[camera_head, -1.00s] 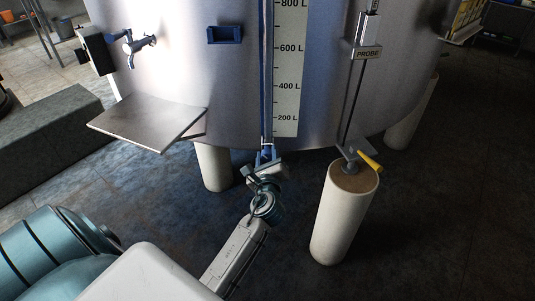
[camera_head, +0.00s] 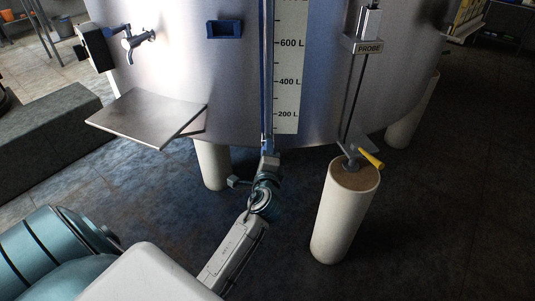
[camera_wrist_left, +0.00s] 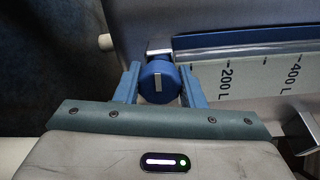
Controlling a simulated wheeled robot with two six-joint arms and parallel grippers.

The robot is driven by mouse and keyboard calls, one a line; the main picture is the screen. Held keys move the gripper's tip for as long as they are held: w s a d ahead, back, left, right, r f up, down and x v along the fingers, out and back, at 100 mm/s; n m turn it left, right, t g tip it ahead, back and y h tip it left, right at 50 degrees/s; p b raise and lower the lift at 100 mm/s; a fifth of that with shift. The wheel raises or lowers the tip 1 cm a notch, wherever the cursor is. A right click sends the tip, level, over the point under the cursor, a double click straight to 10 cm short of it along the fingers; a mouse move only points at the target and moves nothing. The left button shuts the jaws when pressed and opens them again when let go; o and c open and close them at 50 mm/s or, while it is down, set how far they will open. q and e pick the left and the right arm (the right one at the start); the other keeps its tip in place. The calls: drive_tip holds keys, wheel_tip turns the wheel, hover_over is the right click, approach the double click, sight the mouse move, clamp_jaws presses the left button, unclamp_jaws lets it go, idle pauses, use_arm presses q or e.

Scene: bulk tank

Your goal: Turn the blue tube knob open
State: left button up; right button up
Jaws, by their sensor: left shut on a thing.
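The blue tube knob (camera_wrist_left: 158,84) sits at the lower end of the sight tube, a round knob with a pale line on its face. In the left wrist view the line runs up and down the picture. My left gripper (camera_wrist_left: 160,88) has one finger on each side of the knob and is shut on it. In the head view my left gripper (camera_head: 267,148) reaches up to the foot of the blue tube (camera_head: 267,70) and mostly hides the knob. My right gripper is in neither view.
The steel tank (camera_head: 190,80) fills the back, with a litre scale (camera_head: 287,85) beside the tube. A pale tank leg (camera_head: 212,165) stands left of my arm. A metal shelf (camera_head: 140,115) juts out left.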

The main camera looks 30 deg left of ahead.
use_arm(q)
drive_tip(key=shift+f+n, duration=0.1)
drive_tip(key=shift+n, duration=0.3)
drive_tip(key=o, duration=1)
drive_tip(key=shift+s+d, duration=0.1)
drive_tip(key=shift+s, duration=0.05)
drive_tip(key=v, duration=1)
drive_tip(key=shift+s+d, duration=0.1)
drive_tip(key=shift+s, duration=0.15)
